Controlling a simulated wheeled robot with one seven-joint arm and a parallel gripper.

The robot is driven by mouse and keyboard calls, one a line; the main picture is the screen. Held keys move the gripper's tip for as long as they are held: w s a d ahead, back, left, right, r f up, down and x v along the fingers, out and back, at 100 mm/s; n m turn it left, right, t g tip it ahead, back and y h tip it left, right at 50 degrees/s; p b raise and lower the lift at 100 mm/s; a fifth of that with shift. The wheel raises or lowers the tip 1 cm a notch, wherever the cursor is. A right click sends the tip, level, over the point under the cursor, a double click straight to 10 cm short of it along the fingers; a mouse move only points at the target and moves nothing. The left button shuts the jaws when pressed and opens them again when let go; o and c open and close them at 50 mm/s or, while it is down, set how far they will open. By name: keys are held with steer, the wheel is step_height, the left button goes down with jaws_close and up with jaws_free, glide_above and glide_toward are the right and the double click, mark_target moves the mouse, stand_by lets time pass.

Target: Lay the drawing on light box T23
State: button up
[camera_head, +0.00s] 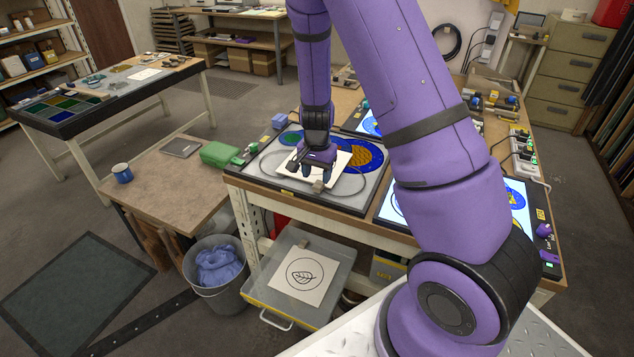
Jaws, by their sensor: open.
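A white sheet with a leaf in a circle (301,274) lies flat on a grey pull-out tray (262,291) below the bench. My gripper (315,176) is open, pointing down low over the left light box (347,200). That box's panel looks grey and unlit. A plain-looking white sheet (291,178) lies under my gripper, partly hidden by it; I cannot tell whether it bears a drawing or whether my fingers touch it. A lit light box (522,215) with blue and yellow glass stands to the right, largely hidden by my arm. I cannot read the box labels.
Blue and amber glass (362,156) lies behind my gripper. A small tan block (318,186) is close to my fingers. A bucket (216,268) stands beside the tray.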

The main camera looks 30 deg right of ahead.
steer(key=s+a+r+n+t+y, duration=0.1)
steer(key=s+a+r, duration=0.1)
steer(key=r, duration=0.8)
steer(key=s+a+r+n, duration=0.1)
steer(key=s+r+n, duration=0.15)
steer(key=r, duration=0.65)
steer(key=s+a+r+n+t, duration=0.2)
steer(key=s+r+n, duration=0.2)
steer(key=s+r, duration=0.4)
steer(key=s+a+r+n+t+h, duration=0.1)
steer(key=s+r+n+t, duration=0.1)
steer(key=s+r, duration=0.6)
steer(key=s+n, duration=0.1)
steer(key=s, duration=0.5)
steer(key=shift+s+a+r+n, duration=0.25)
steer(key=shift+s+a+n, duration=0.1)
steer(key=shift+s+a, duration=0.05)
